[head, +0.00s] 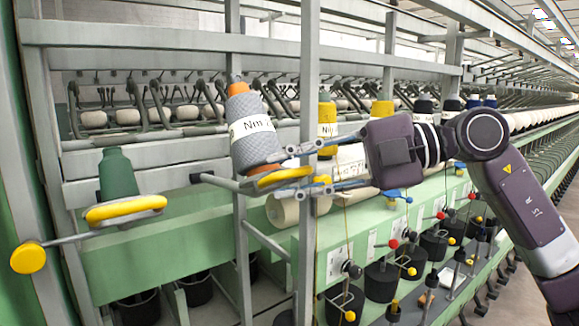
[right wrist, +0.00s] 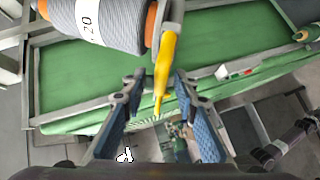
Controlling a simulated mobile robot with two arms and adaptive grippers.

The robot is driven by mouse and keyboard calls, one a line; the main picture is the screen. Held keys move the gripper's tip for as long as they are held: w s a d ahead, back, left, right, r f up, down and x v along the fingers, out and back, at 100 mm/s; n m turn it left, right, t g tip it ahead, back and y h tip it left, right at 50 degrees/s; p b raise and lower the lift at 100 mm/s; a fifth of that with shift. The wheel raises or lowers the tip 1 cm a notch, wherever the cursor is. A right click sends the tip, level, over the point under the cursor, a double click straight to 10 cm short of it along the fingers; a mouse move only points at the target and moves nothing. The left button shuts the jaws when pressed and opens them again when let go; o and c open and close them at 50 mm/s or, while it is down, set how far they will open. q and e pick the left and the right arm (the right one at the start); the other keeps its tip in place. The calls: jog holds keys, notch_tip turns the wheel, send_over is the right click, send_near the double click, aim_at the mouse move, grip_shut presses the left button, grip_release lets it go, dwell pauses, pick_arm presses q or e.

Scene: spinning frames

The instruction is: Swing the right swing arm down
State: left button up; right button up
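The right swing arm carries a yellow disc (head: 280,178) with a grey cone of yarn (head: 252,130) standing on it, tilted slightly. The cone (right wrist: 105,22) and the disc's yellow edge (right wrist: 166,60) also show in the right wrist view. My right gripper (head: 299,178) is at the right side of this disc. Its blue-padded fingers (right wrist: 158,88) are open, one on each side of the yellow part, with visible gaps. The left swing arm holds a yellow disc (head: 125,211) with a green cone (head: 117,174). My left gripper is not in view.
A grey upright post (head: 308,70) stands close to my right gripper. A yellow knob (head: 28,257) sits on a rod at the far left. Yellow-topped cones (head: 382,110) stand behind my wrist. Black bobbins (head: 381,280) line the green frame below.

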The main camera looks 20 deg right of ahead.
pick_arm(q)
jog(key=shift+a, duration=0.4)
pick_arm(e)
grip_shut()
pick_arm(q)
jog(key=shift+d, duration=0.1)
jog(key=shift+d, duration=0.1)
